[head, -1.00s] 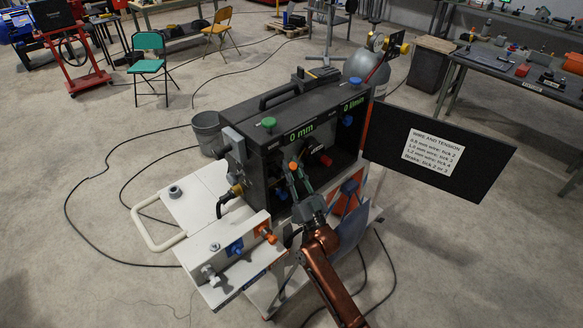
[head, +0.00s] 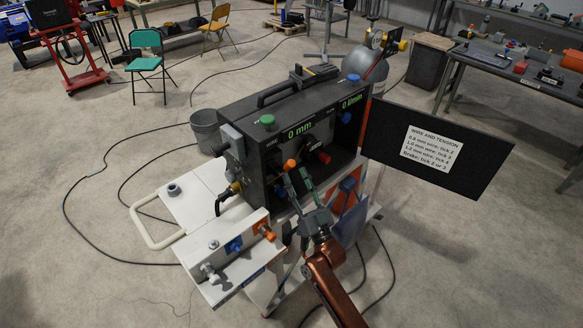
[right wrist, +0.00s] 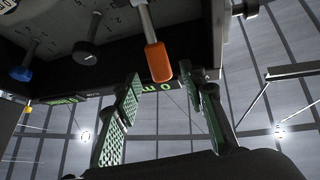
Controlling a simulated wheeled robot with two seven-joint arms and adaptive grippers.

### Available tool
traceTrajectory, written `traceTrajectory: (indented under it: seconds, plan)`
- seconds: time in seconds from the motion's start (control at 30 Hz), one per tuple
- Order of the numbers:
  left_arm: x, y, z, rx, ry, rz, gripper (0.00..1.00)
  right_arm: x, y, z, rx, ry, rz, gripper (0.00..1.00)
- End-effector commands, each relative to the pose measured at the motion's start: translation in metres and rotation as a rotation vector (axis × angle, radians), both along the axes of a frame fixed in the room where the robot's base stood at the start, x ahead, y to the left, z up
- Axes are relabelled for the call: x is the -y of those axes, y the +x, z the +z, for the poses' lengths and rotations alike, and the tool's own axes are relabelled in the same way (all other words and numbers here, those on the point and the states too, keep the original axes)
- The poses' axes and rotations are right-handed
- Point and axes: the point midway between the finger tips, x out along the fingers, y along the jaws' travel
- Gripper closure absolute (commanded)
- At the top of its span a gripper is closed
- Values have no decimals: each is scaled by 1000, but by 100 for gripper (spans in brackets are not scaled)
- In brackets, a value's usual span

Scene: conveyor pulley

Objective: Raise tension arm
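The tension arm appears to be the lever with an orange grip (head: 290,164) inside the open side of the dark wire feeder (head: 262,170). In the right wrist view its orange grip (right wrist: 158,62) hangs at the end of a light metal bar. My right gripper (head: 297,180) is open just below the grip. In the wrist view its two green-padded fingers (right wrist: 160,88) stand on either side of the grip's lower end, with gaps showing; I cannot tell how deep the grip sits between them. My left gripper is not in view.
A black door panel (head: 385,135) with a wire and tension sign stands open at the right. A dark knob (right wrist: 85,52) and a blue knob (right wrist: 20,73) are near the lever. A white bench (head: 205,205) with orange and blue knobs is at the lower left.

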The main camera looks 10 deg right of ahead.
Motion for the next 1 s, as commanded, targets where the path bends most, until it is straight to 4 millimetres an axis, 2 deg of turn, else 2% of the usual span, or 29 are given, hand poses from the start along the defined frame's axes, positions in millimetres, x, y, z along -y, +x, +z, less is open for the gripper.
traceTrajectory:
  seconds: [0.1, 0.3, 0.5, 0.73, 0.87, 0.97, 1.0]
  plan:
    - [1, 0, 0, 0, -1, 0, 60, 8, -20, -16, -4, -2, -1, 62]
    - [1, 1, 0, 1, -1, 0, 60, 18, -43, -33, -2, -1, 0, 62]
    - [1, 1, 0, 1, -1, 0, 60, 21, -52, -38, 0, 0, 1, 62]
    - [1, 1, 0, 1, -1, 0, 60, 21, -52, -38, 1, 0, 1, 62]
    - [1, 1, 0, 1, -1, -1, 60, 21, -53, -43, -20, -10, 0, 71]
    - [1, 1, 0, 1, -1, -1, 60, 24, -54, -62, -97, -51, -2, 78]
    - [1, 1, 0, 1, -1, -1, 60, 27, -56, -75, -147, -78, -6, 81]
